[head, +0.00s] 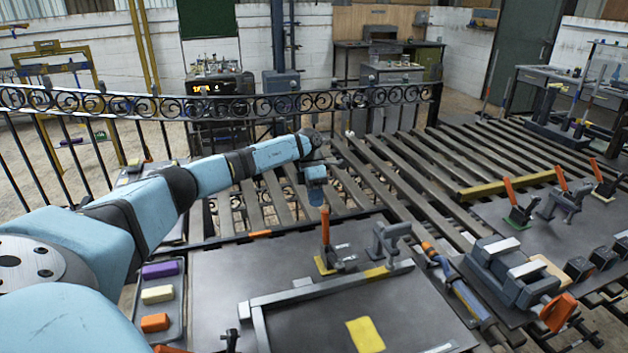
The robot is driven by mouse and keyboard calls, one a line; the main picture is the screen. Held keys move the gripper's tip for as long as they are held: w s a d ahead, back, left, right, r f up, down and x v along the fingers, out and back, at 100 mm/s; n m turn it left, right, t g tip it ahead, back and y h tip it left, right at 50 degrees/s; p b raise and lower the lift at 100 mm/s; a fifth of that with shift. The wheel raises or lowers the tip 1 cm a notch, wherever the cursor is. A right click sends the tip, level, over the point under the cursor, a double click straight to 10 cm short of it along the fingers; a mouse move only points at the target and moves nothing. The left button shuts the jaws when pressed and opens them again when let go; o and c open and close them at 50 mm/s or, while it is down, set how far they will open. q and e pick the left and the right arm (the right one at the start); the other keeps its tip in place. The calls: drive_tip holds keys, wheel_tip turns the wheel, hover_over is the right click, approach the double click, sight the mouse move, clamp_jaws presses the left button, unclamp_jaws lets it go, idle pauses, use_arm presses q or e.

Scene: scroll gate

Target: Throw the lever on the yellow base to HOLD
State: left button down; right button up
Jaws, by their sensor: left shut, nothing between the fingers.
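The lever (325,228) has an orange handle that stands nearly upright on a small yellow base (325,266), on the near grey plate. A dark toggle clamp body adjoins it on the right. No HOLD marking can be read. My left arm reaches in from the left. My left gripper (317,201) hangs down just above and slightly left of the top of the orange handle, shut and empty. The fingertips are small here, and I cannot tell whether they touch the handle. My right gripper is not in view.
Other orange-handled levers stand on the right plate, one on a green base (518,217). A grey clamp (390,242) stands right of the yellow base. A vise (510,272) is farther right. A tray (178,325) of coloured blocks lies left. The scroll gate (380,97) runs behind.

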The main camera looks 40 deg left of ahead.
sight(322, 211)
use_arm(q)
drive_tip(key=d, duration=0.1)
drive_tip(key=s+d+p, duration=0.1)
drive_tip(key=s+d, duration=0.1)
drive_tip(key=d, duration=0.1)
drive_tip(key=shift+d+f, duration=0.1)
drive_tip(key=shift+f, duration=0.3)
drive_tip(key=shift+s+p, duration=0.1)
drive_tip(key=shift+p, duration=0.2)
